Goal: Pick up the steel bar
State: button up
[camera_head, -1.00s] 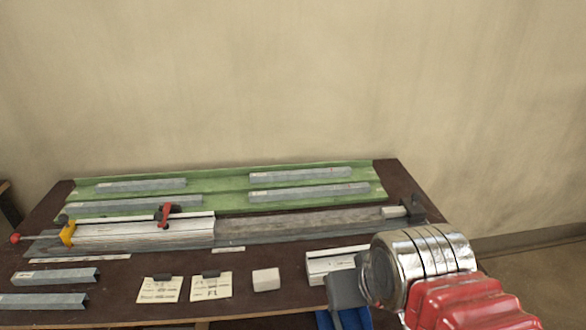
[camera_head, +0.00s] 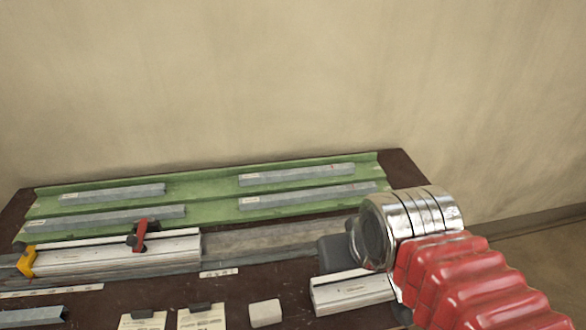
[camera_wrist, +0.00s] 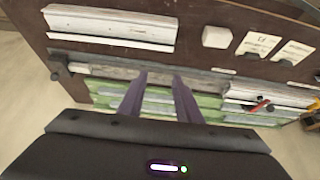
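Several grey steel bars lie flat in the green tray at the back of the bench: a back left bar (camera_head: 112,195), a front left bar (camera_head: 120,218), a back right bar (camera_head: 297,174) and a front right bar (camera_head: 310,196). Another grey bar (camera_head: 35,317) lies at the front left, partly cut off. I cannot tell which one the task means. In the wrist view my gripper (camera_wrist: 160,76) is open and empty, its fingers over the fixture's grey channel and the tray. In the head view my wrist hides the fingers.
A clamp fixture (camera_head: 110,253) with a red clamp (camera_head: 140,235) and yellow part (camera_head: 27,261) runs in front of the green tray (camera_head: 210,183). A pale profile (camera_head: 350,291), white block (camera_head: 265,313) and note cards (camera_head: 202,319) occupy the front. The wall stands behind.

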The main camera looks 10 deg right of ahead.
jog(key=shift+w+d, duration=0.1)
jog(key=shift+w, duration=0.15)
